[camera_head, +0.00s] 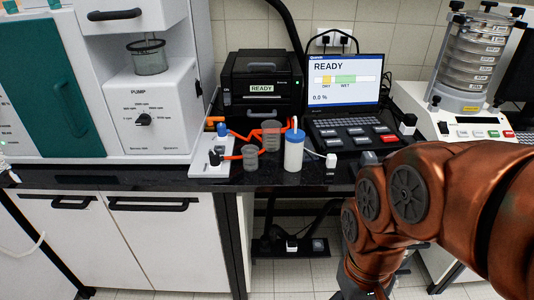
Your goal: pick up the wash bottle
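The wash bottle (294,152) is white with a blue cap and a thin spout on top. It stands upright near the front edge of the black bench top, right of two grey translucent cups (271,134) (250,157). My copper arm comes in from the right and bends down in front of the bench, to the right of the bottle and apart from it. My gripper's fingers do not show; the arm runs down towards the bottom edge of the picture.
A laptop-like console (347,90) reading READY and a black printer-like box (262,84) stand behind. A pump unit (152,112) is at left, a sieve shaker (470,70) at right. White cabinets (130,240) are below.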

